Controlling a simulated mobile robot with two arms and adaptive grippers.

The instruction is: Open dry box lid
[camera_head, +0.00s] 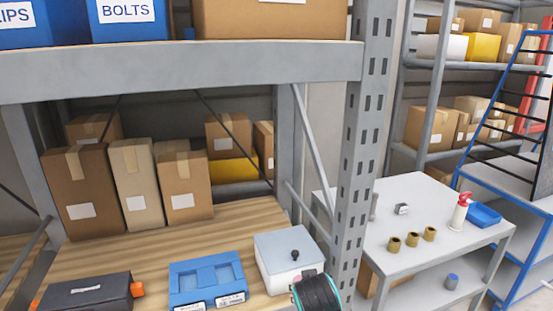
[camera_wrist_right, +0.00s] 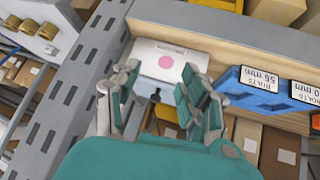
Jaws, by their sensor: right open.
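The dry box (camera_head: 272,272) is a white box on the wooden shelf, with a pale grey lid (camera_head: 275,245) that looks closed. A black knob (camera_head: 295,256) stands on the lid. In the right wrist view the white dry box (camera_wrist_right: 148,52) shows a pink dot. The dark knob (camera_wrist_right: 155,96) appears between the fingers of my right gripper (camera_wrist_right: 158,82). That gripper is open, and I see no contact with the knob. In the head view part of my right arm (camera_head: 318,292) covers the box's front right corner. My left gripper is not in view.
A blue bin (camera_head: 207,279) and a dark case (camera_head: 86,291) with orange ends stand left of the box. A grey perforated post (camera_head: 362,150) rises close on its right. A shelf beam (camera_head: 180,70) crosses above. Cardboard boxes (camera_head: 185,185) stand behind, with bare wood between.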

